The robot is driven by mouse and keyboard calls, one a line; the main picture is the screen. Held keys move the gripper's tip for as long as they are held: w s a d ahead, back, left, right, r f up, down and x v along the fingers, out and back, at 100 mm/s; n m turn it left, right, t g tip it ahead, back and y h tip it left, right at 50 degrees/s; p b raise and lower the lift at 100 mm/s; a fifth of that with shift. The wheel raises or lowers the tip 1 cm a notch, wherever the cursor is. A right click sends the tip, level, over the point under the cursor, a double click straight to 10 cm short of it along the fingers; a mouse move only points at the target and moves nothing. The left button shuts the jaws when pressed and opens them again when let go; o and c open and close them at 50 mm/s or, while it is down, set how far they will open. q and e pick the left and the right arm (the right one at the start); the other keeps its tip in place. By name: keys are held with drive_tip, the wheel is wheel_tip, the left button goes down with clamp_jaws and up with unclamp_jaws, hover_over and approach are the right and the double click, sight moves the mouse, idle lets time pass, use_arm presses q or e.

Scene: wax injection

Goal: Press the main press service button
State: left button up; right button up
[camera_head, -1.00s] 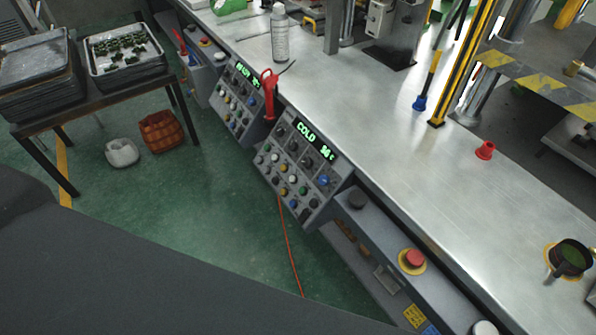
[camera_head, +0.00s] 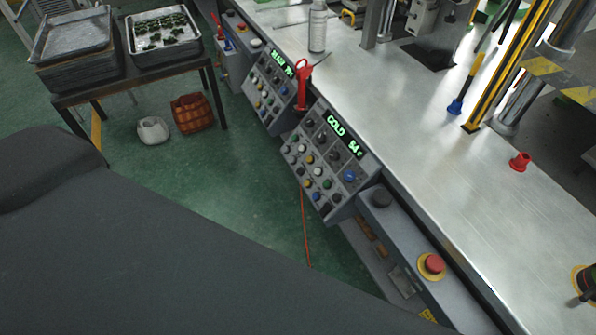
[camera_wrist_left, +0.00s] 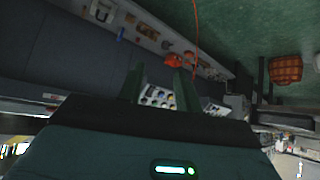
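The near control panel (camera_head: 328,160) has a green display reading "COLD 54" and rows of knobs and coloured buttons. It is mounted on the front of the press bench. A second panel (camera_head: 272,88) with a green display is farther along. I cannot tell which button is the service button. A red mushroom button (camera_head: 432,265) on a yellow base is on the lower ledge. In the left wrist view my left gripper (camera_wrist_left: 160,82) has its two fingers apart, with a button panel (camera_wrist_left: 157,97) showing between them, some way off. My right gripper is not in view.
The metal bench top (camera_head: 430,130) carries a spray bottle (camera_head: 317,28) and a red cap (camera_head: 520,162). A red-handled tool (camera_head: 303,85) stands between the panels. A table with trays (camera_head: 85,50) and a basket (camera_head: 192,113) are at the left.

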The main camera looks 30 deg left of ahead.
use_arm(q)
clamp_jaws()
idle(1.4)
